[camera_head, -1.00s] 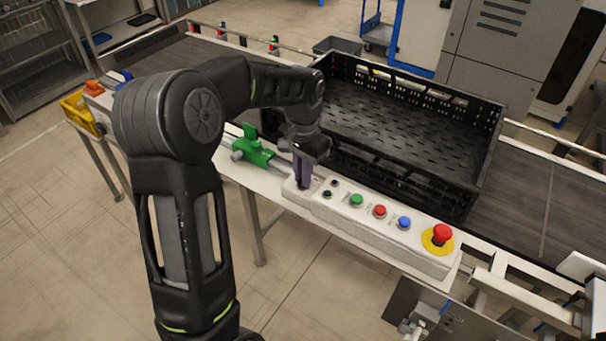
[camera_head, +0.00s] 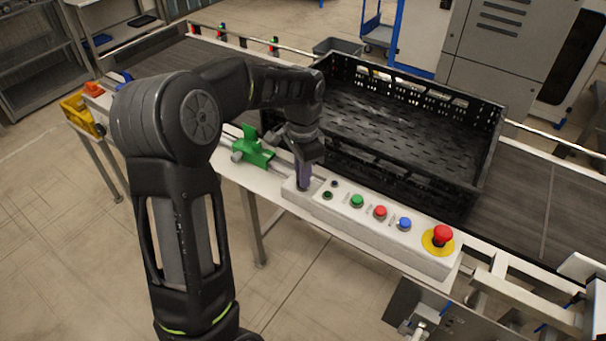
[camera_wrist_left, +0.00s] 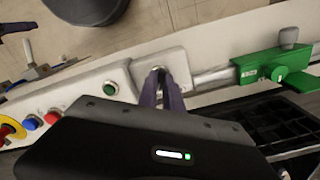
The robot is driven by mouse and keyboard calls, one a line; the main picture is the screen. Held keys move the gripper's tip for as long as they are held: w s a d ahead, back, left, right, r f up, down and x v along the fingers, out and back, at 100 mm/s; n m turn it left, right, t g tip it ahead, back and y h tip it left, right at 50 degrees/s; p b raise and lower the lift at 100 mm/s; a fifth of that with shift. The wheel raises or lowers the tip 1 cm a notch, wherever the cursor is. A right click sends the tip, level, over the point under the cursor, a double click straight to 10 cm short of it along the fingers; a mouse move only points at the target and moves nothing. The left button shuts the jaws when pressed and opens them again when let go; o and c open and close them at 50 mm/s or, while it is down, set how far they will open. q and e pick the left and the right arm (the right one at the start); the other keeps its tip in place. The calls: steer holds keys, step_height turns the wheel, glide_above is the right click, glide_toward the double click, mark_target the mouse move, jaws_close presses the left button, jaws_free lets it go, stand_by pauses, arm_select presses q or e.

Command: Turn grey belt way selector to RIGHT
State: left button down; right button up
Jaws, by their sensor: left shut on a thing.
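My left gripper (camera_head: 303,178) points down at the left end of the white control panel (camera_head: 385,235). In the left wrist view its fingers (camera_wrist_left: 160,88) are shut on the belt way selector (camera_wrist_left: 157,70), which is mostly hidden between them. Which way the selector points cannot be told.
The panel also bears a green button (camera_head: 357,201), a red button (camera_head: 380,212), a blue button (camera_head: 404,223) and a red emergency stop (camera_head: 442,235). A green clamp (camera_head: 254,150) sits left of the gripper. A black crate (camera_head: 400,175) stands on the belt (camera_head: 545,200) close behind.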

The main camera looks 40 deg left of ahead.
arm_select(q)
steer(key=c, duration=1.5)
jaws_free()
step_height(320, 180, up, 8)
steer(key=shift+f+b, duration=0.1)
steer(key=shift+b, duration=0.4)
